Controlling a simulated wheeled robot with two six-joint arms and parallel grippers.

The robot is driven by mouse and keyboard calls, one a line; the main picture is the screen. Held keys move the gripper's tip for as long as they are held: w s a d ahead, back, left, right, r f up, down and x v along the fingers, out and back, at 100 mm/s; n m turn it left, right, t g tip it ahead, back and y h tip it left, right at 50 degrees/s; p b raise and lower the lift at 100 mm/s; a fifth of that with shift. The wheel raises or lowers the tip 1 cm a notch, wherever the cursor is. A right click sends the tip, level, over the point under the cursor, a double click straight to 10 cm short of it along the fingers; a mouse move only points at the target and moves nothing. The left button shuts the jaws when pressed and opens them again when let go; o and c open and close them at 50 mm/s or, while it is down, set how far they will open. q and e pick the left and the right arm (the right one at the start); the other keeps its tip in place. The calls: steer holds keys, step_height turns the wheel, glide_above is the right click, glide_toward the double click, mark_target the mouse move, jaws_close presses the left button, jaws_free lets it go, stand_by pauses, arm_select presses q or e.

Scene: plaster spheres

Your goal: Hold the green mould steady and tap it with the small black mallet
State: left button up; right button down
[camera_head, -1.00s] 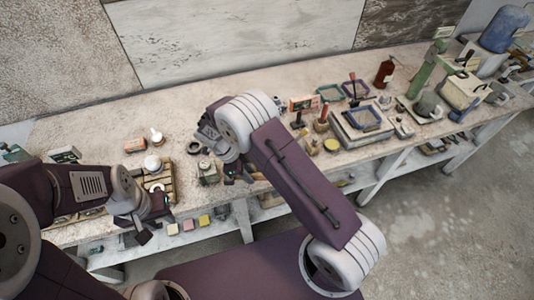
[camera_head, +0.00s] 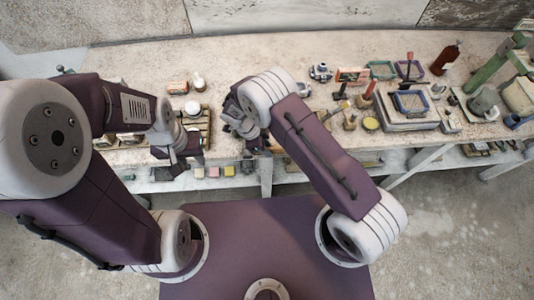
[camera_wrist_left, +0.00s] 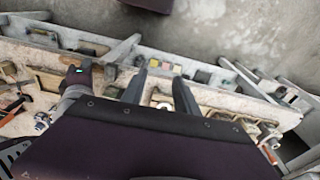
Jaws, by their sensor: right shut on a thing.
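My left gripper (camera_head: 180,158) is over the front edge of the table, beside a wooden rack. In the left wrist view its two dark fingers (camera_wrist_left: 160,92) are apart with nothing between them. My right gripper (camera_head: 252,140) is to its right, at the table's front edge, shut on a small dark thing that looks like the black mallet; its shape is mostly hidden. I cannot pick out the green mould for sure: a grey-green block seen earlier near the right gripper is now hidden by it.
A blue frame (camera_head: 410,102), a dark red bottle (camera_head: 446,59) and a green press (camera_head: 490,65) are to the right. Coloured blocks (camera_head: 213,171) lie on the lower shelf.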

stand_by(0.4)
arm_select(q)
steer(key=shift+w, duration=0.15)
steer(key=c, duration=0.6)
steer(key=w+d+m, duration=0.2)
steer(key=w+m, duration=0.1)
steer(key=w, duration=0.2)
steer(key=w+d+f+m+h, duration=0.1)
steer(key=w+d+m, duration=0.1)
steer(key=w+m, duration=0.2)
steer(key=w+d+f+m+h, duration=0.1)
steer(key=w+d+m, duration=0.1)
steer(key=w+m, duration=0.2)
steer(key=shift+w+g, duration=0.3)
steer(key=shift+w, duration=1.1)
jaws_close()
steer(key=w+d+f+m, duration=0.1)
steer(key=m, duration=0.1)
steer(key=w+d+f+m+h, duration=0.1)
steer(key=w+f+m, duration=0.1)
steer(key=w+d+f+m, duration=0.1)
steer(key=d+f+m, duration=0.1)
steer(key=m, duration=0.1)
steer(key=shift+w+g+h, duration=0.3)
steer(key=shift+w+h, duration=0.1)
steer(key=shift+f, duration=2.75)
steer(key=shift+s, duration=0.1)
